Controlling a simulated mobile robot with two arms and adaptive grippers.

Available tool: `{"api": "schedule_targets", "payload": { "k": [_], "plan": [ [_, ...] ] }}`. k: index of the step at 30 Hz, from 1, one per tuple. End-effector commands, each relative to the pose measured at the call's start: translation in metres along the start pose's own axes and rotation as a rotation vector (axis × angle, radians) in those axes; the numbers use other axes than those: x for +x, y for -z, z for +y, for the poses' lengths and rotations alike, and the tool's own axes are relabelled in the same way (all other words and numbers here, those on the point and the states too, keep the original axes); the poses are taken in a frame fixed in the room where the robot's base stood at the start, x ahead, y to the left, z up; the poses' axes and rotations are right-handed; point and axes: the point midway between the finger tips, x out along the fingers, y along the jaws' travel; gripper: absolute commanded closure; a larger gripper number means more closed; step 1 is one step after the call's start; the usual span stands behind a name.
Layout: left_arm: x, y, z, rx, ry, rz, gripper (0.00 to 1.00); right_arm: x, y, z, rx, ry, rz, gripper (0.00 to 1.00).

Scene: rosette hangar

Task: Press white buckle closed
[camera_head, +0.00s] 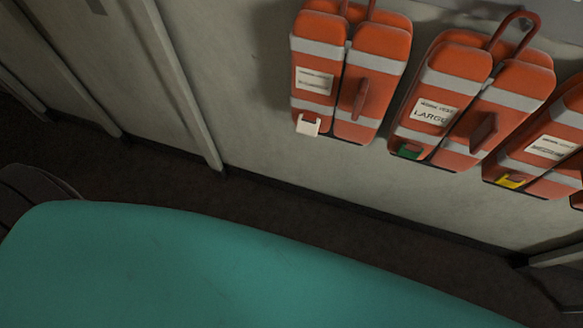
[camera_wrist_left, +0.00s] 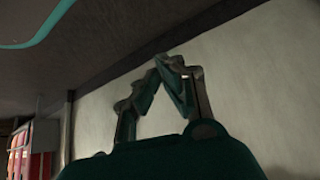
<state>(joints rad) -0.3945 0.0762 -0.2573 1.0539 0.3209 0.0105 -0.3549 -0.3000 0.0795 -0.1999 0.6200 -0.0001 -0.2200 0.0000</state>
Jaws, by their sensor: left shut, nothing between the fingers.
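The white buckle (camera_head: 308,126) is a small pale tab at the lower left edge of the leftmost orange life vest (camera_head: 378,84), in the head view. It is too small to tell whether it is open or closed. My left gripper (camera_wrist_left: 166,68) shows only in the left wrist view. Its fingers meet at the tips, empty, in front of a bare pale wall. No buckle is visible near it. My right gripper is in neither view.
A vest with a green buckle (camera_head: 409,151) and one with a yellow buckle (camera_head: 509,181) hang to the right on the pale wall (camera_head: 258,150). The dark floor (camera_head: 290,212) below is clear. Red shapes (camera_wrist_left: 18,150) stand at far left in the wrist view.

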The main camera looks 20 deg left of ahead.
Motion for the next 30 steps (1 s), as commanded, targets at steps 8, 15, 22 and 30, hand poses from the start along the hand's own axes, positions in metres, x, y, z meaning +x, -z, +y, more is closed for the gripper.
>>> {"api": "schedule_targets", "payload": {
  "k": [8,15,22,30],
  "plan": [
    [-0.057,0.198,0.009,-0.021,0.112,0.573,1.00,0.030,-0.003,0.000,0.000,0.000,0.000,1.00],
    [-0.141,0.290,-0.011,-0.112,0.262,0.848,1.00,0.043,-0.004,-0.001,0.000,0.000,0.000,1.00],
    [-0.165,0.310,-0.020,-0.144,0.308,0.901,1.00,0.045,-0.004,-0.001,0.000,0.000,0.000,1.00],
    [-0.152,0.326,-0.027,-0.143,0.309,0.903,1.00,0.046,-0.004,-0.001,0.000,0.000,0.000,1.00]
  ]
}}
